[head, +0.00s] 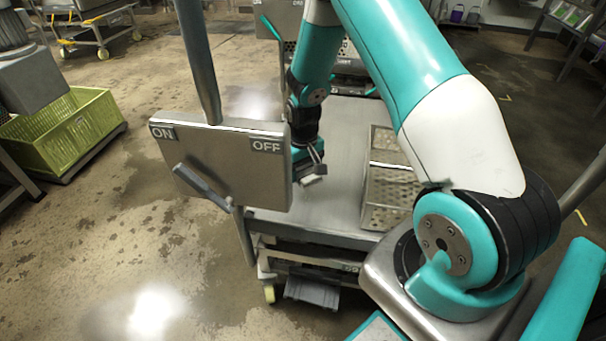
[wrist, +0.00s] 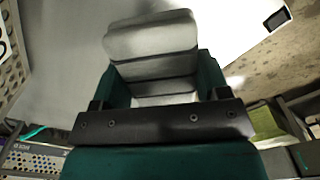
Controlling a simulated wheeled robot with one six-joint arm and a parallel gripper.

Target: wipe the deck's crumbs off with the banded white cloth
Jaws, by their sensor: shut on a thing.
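My gripper (head: 310,166) is low over the bare steel deck (head: 338,202), just right of the lever panel in the head view. It is shut on the banded white cloth (head: 312,181), a small pale piece at the fingertips. In the wrist view, the cloth (wrist: 150,42) is a folded pale pad with dark bands between the teal fingers of my gripper (wrist: 158,76). The cloth is at or close above the deck; I cannot tell whether it touches. No crumbs can be made out. The panel hides part of the deck's left side.
A steel panel (head: 235,165) marked ON and OFF, with a lever, stands left of my gripper on a post. Perforated metal trays (head: 391,190) stand on the deck's right side. A green crate (head: 66,132) is at the far left. The deck's middle is clear.

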